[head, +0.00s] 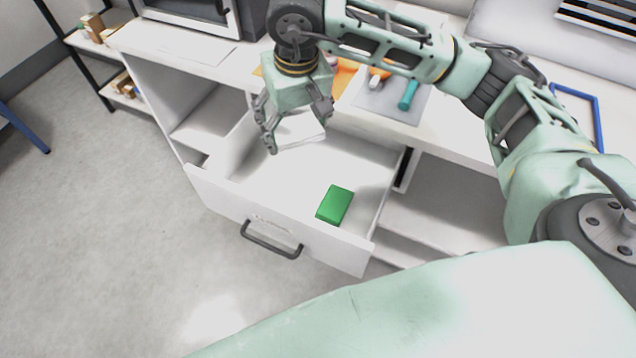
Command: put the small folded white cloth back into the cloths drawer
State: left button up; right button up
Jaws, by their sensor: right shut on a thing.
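The small folded white cloth (300,130) is between the fingers of my right gripper (297,140), which is shut on it. The gripper points down over the back part of the open white drawer (222,188). The cloth appears at or just above the drawer's inside; I cannot tell whether it touches the floor of the drawer. A green folded cloth or block (335,204) lies in the drawer near its front right. The drawer is pulled well out, with a dark handle (271,240) on its front. My left gripper is not in view.
The counter (450,125) above the drawer holds a grey mat (425,112) with a teal cylinder (408,95) and an orange item (380,72). Open shelves (440,205) lie right of the drawer. A dark-framed appliance (205,12) stands at the back left. The drawer's middle is clear.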

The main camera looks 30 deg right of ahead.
jog(key=w+a+f+b, duration=0.1)
jog(key=w+f+b, duration=0.8)
jog(key=f+b, duration=0.3)
send_over(283, 169)
jog(key=shift+m, duration=0.3)
jog(key=f+b, duration=0.1)
jog(key=f, duration=0.5)
jog(key=shift+s+f, duration=0.2)
notch_tip(283, 169, down, 4)
jog(key=shift+r, duration=0.2)
jog(key=shift+f, duration=0.3)
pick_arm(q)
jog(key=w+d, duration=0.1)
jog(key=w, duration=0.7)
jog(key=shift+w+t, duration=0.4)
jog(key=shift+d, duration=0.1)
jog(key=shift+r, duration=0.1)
pick_arm(e)
jog(key=shift+f, duration=0.1)
